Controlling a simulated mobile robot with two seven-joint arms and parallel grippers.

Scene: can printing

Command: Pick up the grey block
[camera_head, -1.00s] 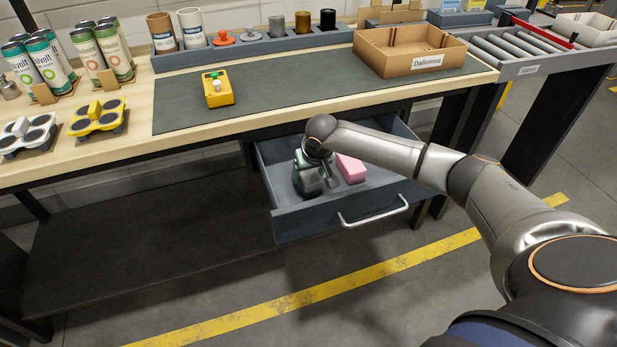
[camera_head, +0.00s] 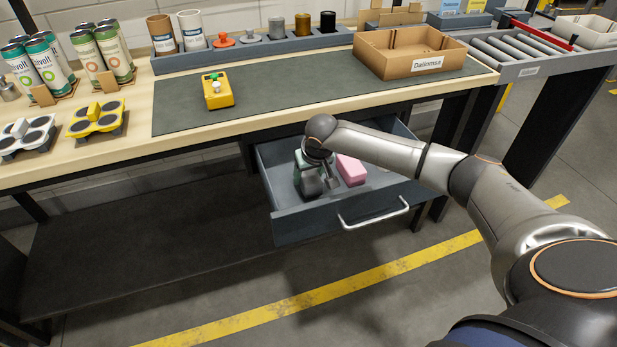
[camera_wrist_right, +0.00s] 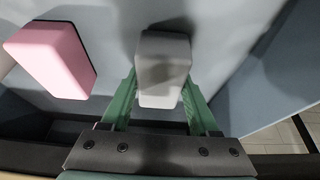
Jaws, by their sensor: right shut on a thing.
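The grey block (camera_wrist_right: 164,69) is in the open drawer (camera_head: 291,222). In the right wrist view it sits between the two green fingers of my right gripper (camera_wrist_right: 163,95), which is shut on it. In the head view my right gripper (camera_head: 311,180) reaches down into the drawer, and the grey block is mostly hidden by the gripper there. I cannot tell whether the block touches the drawer floor. My left gripper is in neither view.
A pink block (camera_head: 351,170) lies in the drawer beside my right gripper; it also shows in the right wrist view (camera_wrist_right: 52,60). The drawer walls surround the gripper. Above is the workbench with a yellow device (camera_head: 218,92) and a cardboard box (camera_head: 397,66).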

